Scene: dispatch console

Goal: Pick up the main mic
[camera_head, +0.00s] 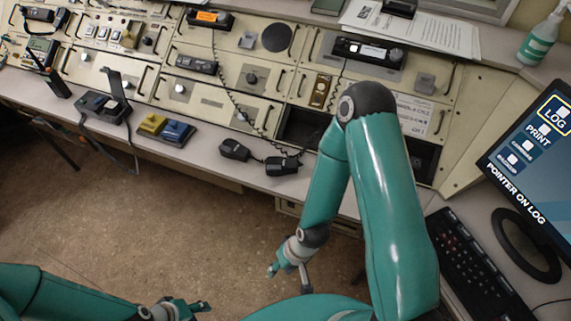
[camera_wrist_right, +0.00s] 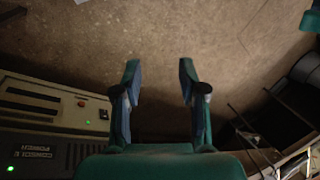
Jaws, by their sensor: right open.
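Two black hand mics lie side by side at the front of the desk in the head view: a left mic (camera_head: 234,150) and a right mic (camera_head: 282,165). Coiled cords run from them up to the console. I cannot read a label saying which is the main mic. My right gripper (camera_head: 285,271) hangs below the desk edge, apart from both mics. In the right wrist view (camera_wrist_right: 158,82) its two fingers are spread and empty, with floor beyond. My left gripper (camera_head: 193,308) is low over the floor, far from the mics; its opening is too small to judge.
The sloped console (camera_head: 210,90) backs the desk. Yellow (camera_head: 152,124) and blue (camera_head: 178,131) pedals or boxes and a black desk phone or stand (camera_head: 105,104) sit to the left. A keyboard (camera_head: 470,265) and monitor (camera_head: 535,150) are at right. My green arm covers part of the console.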

